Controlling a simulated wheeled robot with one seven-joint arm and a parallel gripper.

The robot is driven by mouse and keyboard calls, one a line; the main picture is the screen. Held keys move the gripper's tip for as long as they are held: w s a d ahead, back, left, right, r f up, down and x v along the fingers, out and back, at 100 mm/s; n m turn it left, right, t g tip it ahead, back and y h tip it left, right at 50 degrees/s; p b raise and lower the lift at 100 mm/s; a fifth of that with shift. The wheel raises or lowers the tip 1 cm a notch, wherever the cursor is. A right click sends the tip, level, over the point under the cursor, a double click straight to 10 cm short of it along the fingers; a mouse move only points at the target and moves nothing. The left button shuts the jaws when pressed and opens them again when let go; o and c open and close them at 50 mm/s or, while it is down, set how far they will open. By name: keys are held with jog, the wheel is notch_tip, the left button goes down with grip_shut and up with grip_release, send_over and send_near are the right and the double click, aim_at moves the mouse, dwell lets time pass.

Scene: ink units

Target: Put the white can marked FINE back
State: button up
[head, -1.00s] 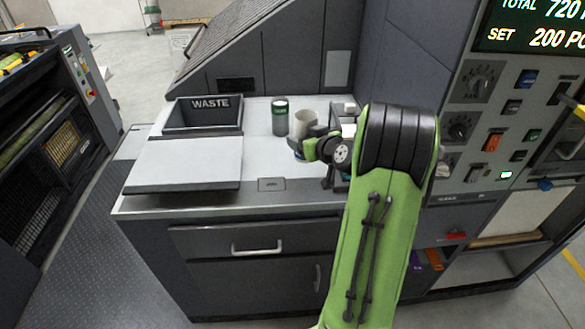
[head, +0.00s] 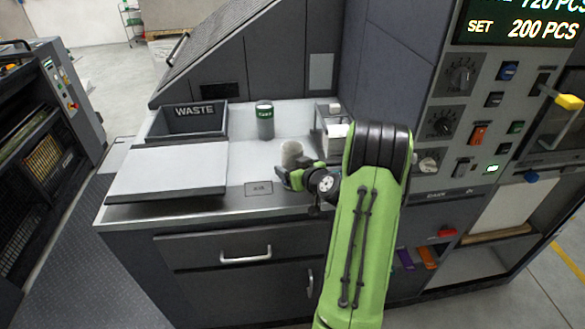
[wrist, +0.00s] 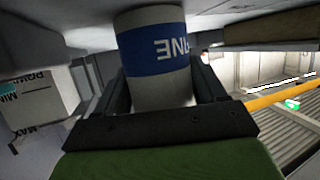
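The white can marked FINE (wrist: 158,92) has a blue band; in the wrist view the lettering is only partly visible and looks turned over. It stands between my fingers, with a dark finger at each side. In the head view the pale can (head: 291,153) is at my gripper (head: 287,180), over the front middle of the grey counter (head: 215,206). My gripper is shut on it and hides its lower part. Whether the can is clear of the counter I cannot tell.
A dark can with a green band (head: 265,121) stands behind on the counter. The WASTE bin (head: 157,128) and a flat grey lid or panel (head: 167,170) are at left. A small holder (head: 328,118) with a white block is at right by the control panel (head: 470,130).

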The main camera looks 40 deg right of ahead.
jog(key=o, duration=0.4)
jog(key=shift+s+r, duration=0.2)
jog(key=b+v, duration=0.1)
jog(key=v, duration=1)
jog(key=a+r+n+g+y, duration=0.3)
jog(key=a+n+g+y, duration=0.2)
jog(key=a, duration=1.7)
jog(key=s+a+r+m+g, duration=0.1)
jog(key=s+a, duration=0.1)
jog(key=s, duration=0.3)
jog(key=s+a+r+g+h, duration=0.1)
jog(key=s+a, duration=0.1)
jog(key=s, duration=0.3)
jog(key=s+a+r+m+h, duration=0.1)
jog(key=s+a, duration=0.1)
jog(key=s, duration=0.3)
jog(key=shift+s+a+r+m+g, duration=0.1)
jog(key=shift+s+r+m+g, duration=0.2)
jog(key=shift+g, duration=0.1)
